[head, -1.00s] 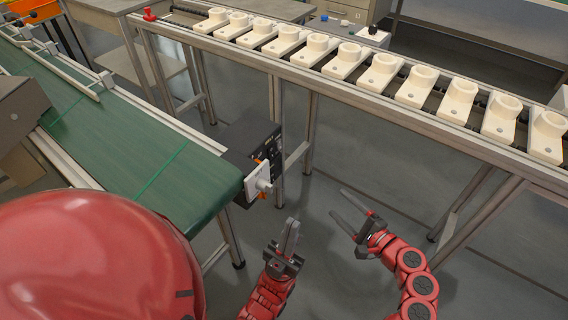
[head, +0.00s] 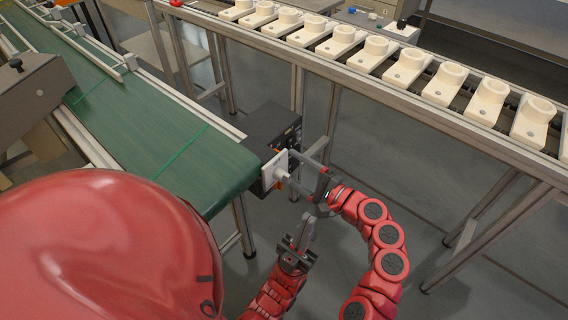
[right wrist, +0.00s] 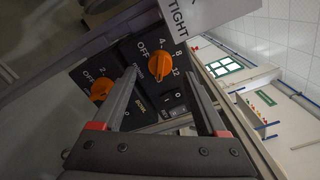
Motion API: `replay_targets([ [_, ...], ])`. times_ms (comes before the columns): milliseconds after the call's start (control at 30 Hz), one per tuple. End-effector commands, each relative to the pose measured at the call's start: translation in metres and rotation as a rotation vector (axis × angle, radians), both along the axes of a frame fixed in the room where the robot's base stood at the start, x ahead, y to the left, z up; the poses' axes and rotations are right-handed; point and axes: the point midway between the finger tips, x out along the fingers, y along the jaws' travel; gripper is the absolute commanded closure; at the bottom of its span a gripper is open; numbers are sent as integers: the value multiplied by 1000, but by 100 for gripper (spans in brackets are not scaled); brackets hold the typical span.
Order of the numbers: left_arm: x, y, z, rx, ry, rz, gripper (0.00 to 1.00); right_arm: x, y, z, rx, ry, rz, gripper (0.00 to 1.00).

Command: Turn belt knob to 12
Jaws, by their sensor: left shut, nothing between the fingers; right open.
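A dark control box (head: 268,124) hangs at the end of the green belt in the head view. In the right wrist view its panel carries an orange knob (right wrist: 160,66) marked OFF, 4, 8, 12; its pointer direction is not clear. A second orange knob (right wrist: 101,89) sits to the left, marked OFF and 2. My right gripper (head: 297,168) is open at the box; in its wrist view the fingertips straddle the 4-8-12 knob, contact unclear. My left gripper (head: 305,232) is shut and empty, below the right one.
A rail table (head: 400,98) with several white fixtures (head: 445,82) runs along the right. Open floor lies below.

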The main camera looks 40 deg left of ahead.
Motion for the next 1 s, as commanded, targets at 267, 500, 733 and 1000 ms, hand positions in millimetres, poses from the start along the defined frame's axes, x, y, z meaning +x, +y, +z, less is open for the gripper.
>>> replay_targets([
  [267,0,0,-8,0,0,0,100,3,31,-1,-1,-1,-2,25],
  [500,0,0,-8,0,0,0,100,3,33,0,-1,0,-2,25],
  [733,0,0,-8,0,0,0,100,3,33,0,-1,0,-2,54],
  [1000,0,0,-8,0,0,0,100,3,33,0,0,0,-1,100],
])
